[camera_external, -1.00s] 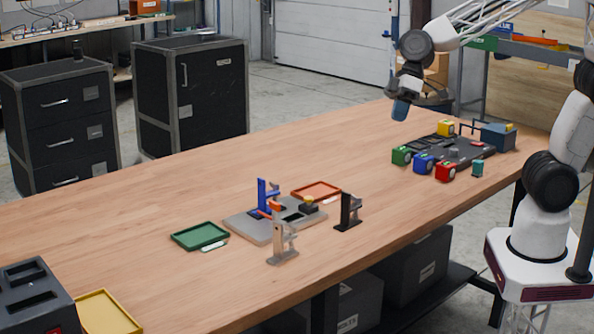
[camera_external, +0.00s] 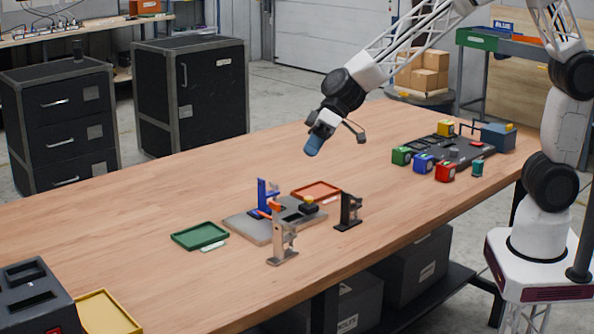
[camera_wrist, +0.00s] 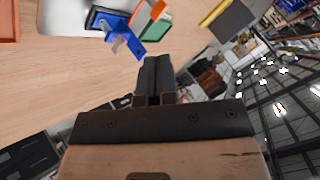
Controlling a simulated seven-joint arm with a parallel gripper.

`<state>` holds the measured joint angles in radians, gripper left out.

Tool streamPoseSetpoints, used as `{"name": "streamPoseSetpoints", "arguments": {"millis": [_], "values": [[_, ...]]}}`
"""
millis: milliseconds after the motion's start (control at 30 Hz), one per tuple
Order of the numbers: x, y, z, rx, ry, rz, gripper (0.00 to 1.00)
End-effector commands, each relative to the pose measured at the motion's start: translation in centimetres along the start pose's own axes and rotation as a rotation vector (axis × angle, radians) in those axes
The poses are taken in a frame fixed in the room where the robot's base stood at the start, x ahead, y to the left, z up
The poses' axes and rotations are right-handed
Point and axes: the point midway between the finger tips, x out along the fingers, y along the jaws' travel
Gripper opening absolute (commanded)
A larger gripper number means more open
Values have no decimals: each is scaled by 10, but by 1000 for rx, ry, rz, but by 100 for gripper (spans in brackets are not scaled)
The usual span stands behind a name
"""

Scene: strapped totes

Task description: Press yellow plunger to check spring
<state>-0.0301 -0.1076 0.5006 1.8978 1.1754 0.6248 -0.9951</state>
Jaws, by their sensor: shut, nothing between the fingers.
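My gripper (camera_external: 313,146) is shut and empty, in the air above the table behind the grey fixture plate (camera_external: 247,227). Its closed fingers (camera_wrist: 155,72) show in the middle of the wrist view. A small dark block with a yellowish top (camera_external: 309,203) stands on the plate's right part; it may be the yellow plunger, but it is too small to tell. The gripper is well above it, not touching. A blue upright bracket (camera_external: 264,195) stands at the plate; it also shows in the wrist view (camera_wrist: 118,24). I make out no plunger in the wrist view.
A silver bracket (camera_external: 282,243) and a black bracket (camera_external: 348,212) stand around the plate. A green tray (camera_external: 200,236) and an orange tray (camera_external: 316,191) lie nearby. A dark board (camera_external: 462,153) with coloured blocks is at right. The table's left middle is clear.

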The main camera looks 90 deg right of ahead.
Motion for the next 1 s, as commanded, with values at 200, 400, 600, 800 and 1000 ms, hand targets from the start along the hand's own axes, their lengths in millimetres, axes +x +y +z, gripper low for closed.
{"name": "streamPoseSetpoints", "arguments": {"millis": [200, 400, 600, 800, 1000], "values": [[10, 5, -6, 2, 12, -3, 0], [10, 5, -6, 2, 13, -3, 0], [10, 5, -6, 2, 12, -3, 0], [14, 8, -3, 3, 11, -3, 0], [24, 15, 4, 4, 11, -3, 0]]}}
